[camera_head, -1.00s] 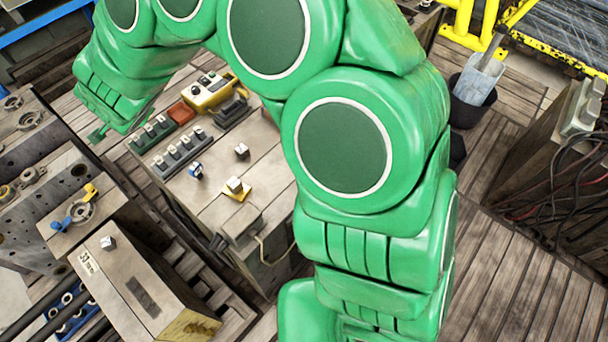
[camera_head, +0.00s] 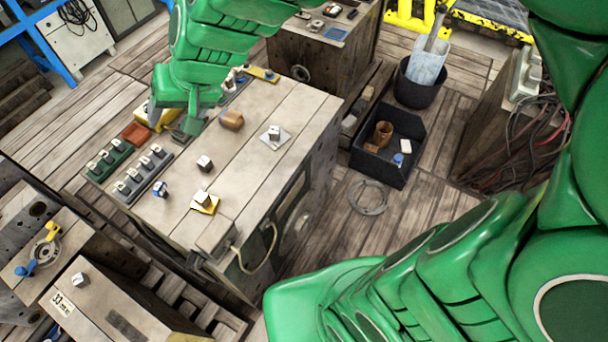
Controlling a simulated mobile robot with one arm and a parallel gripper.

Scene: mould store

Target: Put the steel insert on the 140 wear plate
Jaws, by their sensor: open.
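Several small steel blocks with pale tops stand on the wooden-topped bench (camera_head: 245,170). One block (camera_head: 204,163) is on bare wood. A further steel block (camera_head: 80,280) stands on a separate block labelled 33 at lower left. I cannot tell which is the steel insert, and I can read no 140 marking. My gripper (camera_head: 180,112) is open over the bench's far left part, apart from these blocks; its fingers are partly hidden.
Racks of small blocks (camera_head: 140,175), a red tray (camera_head: 136,133) and a brown cylinder (camera_head: 232,119) are on the bench. My arm covers the lower right.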

